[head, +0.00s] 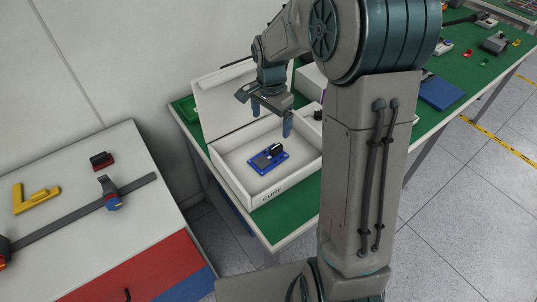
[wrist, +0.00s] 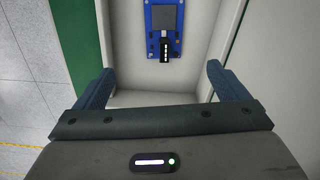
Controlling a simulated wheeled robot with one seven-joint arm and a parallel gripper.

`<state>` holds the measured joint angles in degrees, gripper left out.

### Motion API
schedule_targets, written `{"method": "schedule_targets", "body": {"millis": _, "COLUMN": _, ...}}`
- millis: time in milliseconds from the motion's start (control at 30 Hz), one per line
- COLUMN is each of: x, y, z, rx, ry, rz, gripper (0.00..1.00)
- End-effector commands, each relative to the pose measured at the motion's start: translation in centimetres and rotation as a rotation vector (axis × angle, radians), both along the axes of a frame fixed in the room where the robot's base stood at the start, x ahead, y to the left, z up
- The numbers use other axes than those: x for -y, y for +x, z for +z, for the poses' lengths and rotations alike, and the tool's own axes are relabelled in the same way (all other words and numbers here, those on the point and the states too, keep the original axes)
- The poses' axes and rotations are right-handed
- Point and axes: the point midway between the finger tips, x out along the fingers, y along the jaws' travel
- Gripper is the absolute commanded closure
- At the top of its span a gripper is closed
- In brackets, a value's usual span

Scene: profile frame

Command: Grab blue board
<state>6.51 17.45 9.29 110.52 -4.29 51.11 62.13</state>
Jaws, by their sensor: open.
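The blue board (head: 267,161) lies flat in an open white box (head: 235,184), with a grey square and a black part on it. In the wrist view the blue board (wrist: 177,22) shows at the top, ahead of and between my fingers, and its far end is cut off by the frame. My gripper (head: 270,119) is open and empty above the box, toward its back side. In the wrist view both fingers of my gripper (wrist: 153,88) are spread wide, with nothing between them. They are apart from the board.
The box's raised lid (head: 225,100) stands behind it. The box sits on a green-topped table (head: 300,217). A white workbench (head: 60,225) with a yellow bracket (head: 36,199) is at left. My arm hides part of the table. A blue flat piece (head: 440,93) lies farther right.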

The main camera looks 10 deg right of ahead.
Motion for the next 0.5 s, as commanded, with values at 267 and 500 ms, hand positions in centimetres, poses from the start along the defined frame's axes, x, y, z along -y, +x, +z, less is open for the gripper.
{"method": "schedule_targets", "body": {"millis": 267, "x": -0.1, "y": 1.4, "z": -3.2, "rx": -0.024, "ry": 0.01, "rz": -0.079, "gripper": 0.06}}
{"method": "schedule_targets", "body": {"millis": 500, "x": -0.1, "y": 1.2, "z": -7.8, "rx": -0.027, "ry": 0.01, "rz": -0.078, "gripper": 0.06}}
